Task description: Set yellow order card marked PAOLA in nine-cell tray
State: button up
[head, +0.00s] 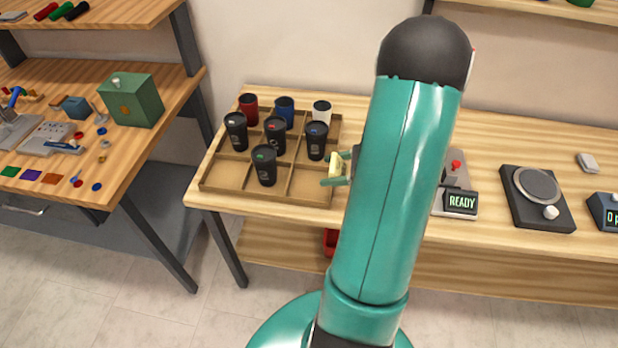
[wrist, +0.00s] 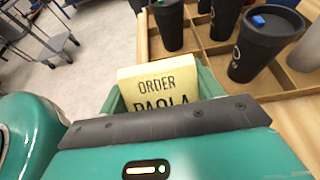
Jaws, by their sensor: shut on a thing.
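The yellow order card (wrist: 152,72) reads ORDER and PAOLA in the wrist view, with the lower part of PAOLA cut off by my gripper. My gripper (head: 337,171) is shut on this card and holds it upright. In the head view the card (head: 335,164) appears at the right edge of the nine-cell tray (head: 262,198), near its front right cell; its height above the tray is unclear. The tray holds several cups. Its front left and front right cells look empty. The tray's divider also shows in the wrist view (wrist: 287,80).
Cups fill the back and middle rows, and a green-marked black cup (head: 264,166) stands in the front middle cell. A READY display (head: 461,202) and a dark round-topped device (head: 537,190) stand to the right. A separate workbench (head: 110,185) is at left.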

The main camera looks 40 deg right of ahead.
send_over(314, 187)
jog(key=f, duration=0.5)
jog(key=shift+s+f, duration=0.25)
jog(key=shift+s, duration=0.15)
jog(key=shift+w+f, duration=0.25)
jog(key=shift+f, duration=0.75)
jog(key=shift+w+f, duration=0.2)
jog(key=shift+f, duration=0.8)
jog(key=shift+f, duration=0.1)
jog(key=o, duration=0.7)
